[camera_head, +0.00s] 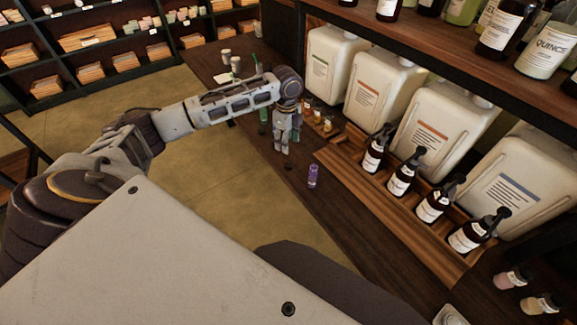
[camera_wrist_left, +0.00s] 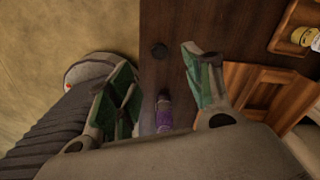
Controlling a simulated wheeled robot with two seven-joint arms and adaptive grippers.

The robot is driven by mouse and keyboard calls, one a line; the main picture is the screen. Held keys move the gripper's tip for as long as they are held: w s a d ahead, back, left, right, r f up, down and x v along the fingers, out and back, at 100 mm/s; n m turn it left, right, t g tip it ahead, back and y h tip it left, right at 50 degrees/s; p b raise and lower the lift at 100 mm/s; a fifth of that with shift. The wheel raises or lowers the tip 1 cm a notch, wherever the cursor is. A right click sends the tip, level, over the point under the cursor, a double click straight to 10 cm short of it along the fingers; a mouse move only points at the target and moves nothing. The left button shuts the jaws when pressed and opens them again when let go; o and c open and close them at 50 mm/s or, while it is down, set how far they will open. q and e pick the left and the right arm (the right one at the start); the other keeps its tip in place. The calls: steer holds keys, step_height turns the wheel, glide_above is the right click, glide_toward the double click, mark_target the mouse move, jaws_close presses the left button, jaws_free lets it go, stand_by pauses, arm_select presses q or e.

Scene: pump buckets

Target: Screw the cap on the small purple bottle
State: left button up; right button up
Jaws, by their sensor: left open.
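The small purple bottle (camera_head: 313,176) stands on the dark wooden counter, near its front edge. It also shows in the left wrist view (camera_wrist_left: 164,113), low between my fingers. My left gripper (camera_head: 284,149) points down above the counter by the cap, open and empty. It also shows in the left wrist view (camera_wrist_left: 158,58) with its fingers spread. My right gripper is not in view.
A wooden rack (camera_head: 398,212) of dark pump bottles stands right of the bottle, before large white jugs (camera_head: 428,128). Small jars (camera_head: 318,116) stand behind my left gripper. A shelf (camera_head: 450,48) overhangs. The counter in front of the rack is mostly clear.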

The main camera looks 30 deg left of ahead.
arm_select(q)
glide_above(288, 165)
steer(key=f, duration=0.6)
steer(key=shift+w+a, duration=0.35)
steer(key=shift+f, duration=0.1)
steer(key=shift+s+d+f, duration=0.15)
steer(key=shift+d+f, duration=0.1)
steer(key=shift+f, duration=0.55)
steer(key=shift+d+f, duration=0.1)
steer(key=shift+f, duration=1.65)
steer(key=c, duration=0.7)
